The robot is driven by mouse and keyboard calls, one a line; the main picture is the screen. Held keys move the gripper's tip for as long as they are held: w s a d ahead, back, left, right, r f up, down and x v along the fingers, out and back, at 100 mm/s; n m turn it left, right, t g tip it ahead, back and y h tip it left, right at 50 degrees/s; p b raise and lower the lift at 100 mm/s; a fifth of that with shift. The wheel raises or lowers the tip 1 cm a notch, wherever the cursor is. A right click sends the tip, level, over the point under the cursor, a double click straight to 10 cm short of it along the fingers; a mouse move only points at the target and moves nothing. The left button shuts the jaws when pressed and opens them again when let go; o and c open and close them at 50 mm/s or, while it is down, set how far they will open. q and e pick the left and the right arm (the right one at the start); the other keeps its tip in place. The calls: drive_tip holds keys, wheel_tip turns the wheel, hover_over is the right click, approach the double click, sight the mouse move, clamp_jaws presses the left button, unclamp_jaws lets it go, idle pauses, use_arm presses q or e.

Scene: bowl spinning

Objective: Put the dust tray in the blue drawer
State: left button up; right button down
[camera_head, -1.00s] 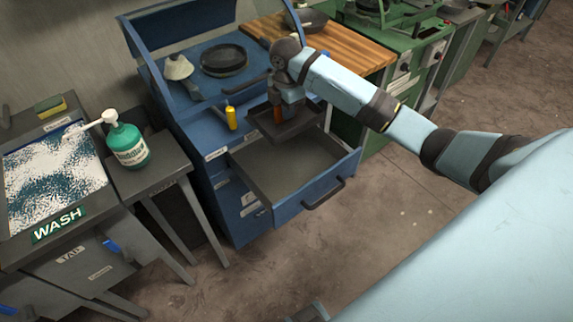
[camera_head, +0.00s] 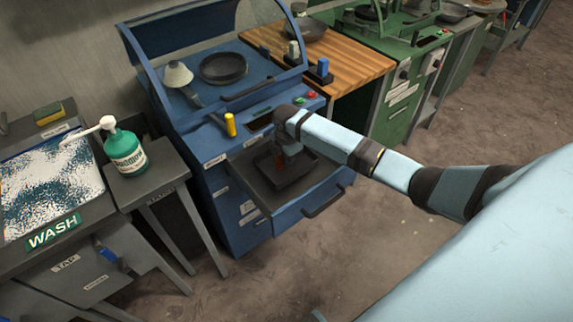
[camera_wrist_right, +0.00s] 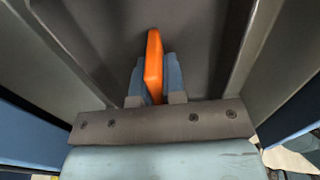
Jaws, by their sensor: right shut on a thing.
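The dark dust tray (camera_head: 292,183) is inside the outline of the open blue drawer (camera_head: 294,214) in the head view. It looks level and low; I cannot tell whether it touches the drawer floor. My right gripper (camera_head: 281,158) comes down from above and is shut on the tray's orange handle. In the right wrist view, my right gripper (camera_wrist_right: 154,82) has a finger on each side of the orange handle (camera_wrist_right: 153,60), and the dust tray's grey floor (camera_wrist_right: 200,35) lies behind it. My left gripper is not in view.
The drawer belongs to a blue cabinet (camera_head: 215,160) with a yellow object (camera_head: 230,124) on its ledge. A green pump bottle (camera_head: 126,152) stands on a side table at left. A wooden board (camera_head: 350,62) is behind. Floor (camera_head: 385,235) right of the drawer is clear.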

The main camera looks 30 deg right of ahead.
drive_tip(key=shift+f, duration=1.65)
drive_tip(key=shift+f, duration=0.15)
drive_tip(key=c, duration=1.2)
unclamp_jaws()
wheel_tip(320, 180, up, 12)
drive_tip(key=shift+r+p, duration=0.2)
drive_tip(key=shift+p, duration=0.15)
drive_tip(key=shift+f, duration=0.1)
